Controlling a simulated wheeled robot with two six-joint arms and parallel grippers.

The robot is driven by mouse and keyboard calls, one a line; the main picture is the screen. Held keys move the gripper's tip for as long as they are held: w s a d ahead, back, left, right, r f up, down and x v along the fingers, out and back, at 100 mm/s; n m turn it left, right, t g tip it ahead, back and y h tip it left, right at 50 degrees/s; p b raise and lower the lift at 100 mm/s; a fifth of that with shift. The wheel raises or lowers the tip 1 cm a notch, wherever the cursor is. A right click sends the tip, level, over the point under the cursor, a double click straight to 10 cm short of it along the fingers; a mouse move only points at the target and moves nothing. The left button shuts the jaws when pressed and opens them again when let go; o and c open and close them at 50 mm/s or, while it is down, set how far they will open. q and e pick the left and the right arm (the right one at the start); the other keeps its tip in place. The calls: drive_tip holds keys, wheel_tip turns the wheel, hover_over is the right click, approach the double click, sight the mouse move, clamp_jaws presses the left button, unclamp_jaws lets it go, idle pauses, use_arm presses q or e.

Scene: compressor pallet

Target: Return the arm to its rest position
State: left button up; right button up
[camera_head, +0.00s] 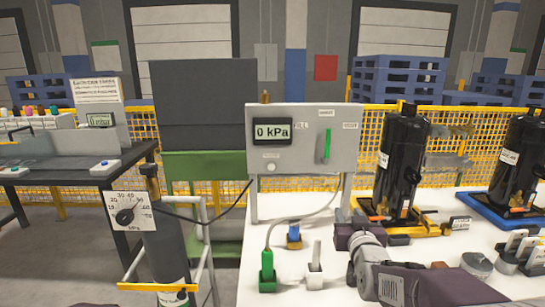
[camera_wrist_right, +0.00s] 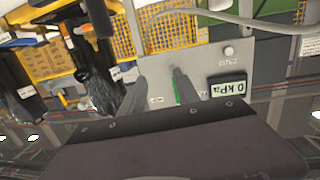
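My right arm (camera_head: 420,284) comes in from the lower right in the head view, over the white table. Its gripper (camera_head: 358,235) is in front of the grey gauge panel (camera_head: 301,157), below the panel's right side. In the right wrist view the two grey fingers of the gripper (camera_wrist_right: 159,74) stand apart with a gap and nothing held between them. The panel (camera_wrist_right: 222,62) appears upside down beyond the fingers, with its green lever (camera_wrist_right: 178,87) partly hidden by one finger. The lever (camera_head: 327,146) is upright in the head view, and the display reads 0 kPa. My left gripper is not in view.
Two black compressors (camera_head: 401,160) (camera_head: 518,165) stand to the right. Green (camera_head: 267,272) and white (camera_head: 314,267) hose fittings stand on the white table (camera_head: 300,292). A grey cylinder (camera_head: 172,250) on a trolley stands left. Yellow mesh fencing (camera_head: 467,140) runs behind.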

drive_tip(key=s+f+g, duration=0.2)
drive_tip(key=s+f, duration=0.1)
drive_tip(key=f, duration=0.2)
drive_tip(key=s+a+f+g, duration=0.1)
drive_tip(key=s+f+g, duration=0.1)
drive_tip(key=f, duration=0.3)
drive_tip(key=s+a+f+g+y, duration=0.1)
drive_tip(key=s+f+g, duration=0.2)
drive_tip(key=f, duration=0.3)
drive_tip(key=shift+s+a+f+n, duration=0.1)
drive_tip(key=shift+s+n, duration=0.05)
drive_tip(key=shift+s, duration=0.3)
drive_tip(key=shift+s+a+n, duration=0.1)
drive_tip(key=shift+s+n, duration=0.05)
drive_tip(key=shift+s, duration=0.3)
drive_tip(key=s+f+g+p, duration=0.1)
drive_tip(key=s+f+g, duration=0.3)
drive_tip(key=s, duration=0.6)
drive_tip(key=s+f+g+p, duration=0.1)
drive_tip(key=s+f+g, duration=0.35)
drive_tip(key=s, duration=0.45)
wheel_tip(320, 180, up, 21)
drive_tip(key=p, duration=2)
drive_tip(key=shift+a+f, duration=0.15)
drive_tip(key=shift+p, duration=0.3)
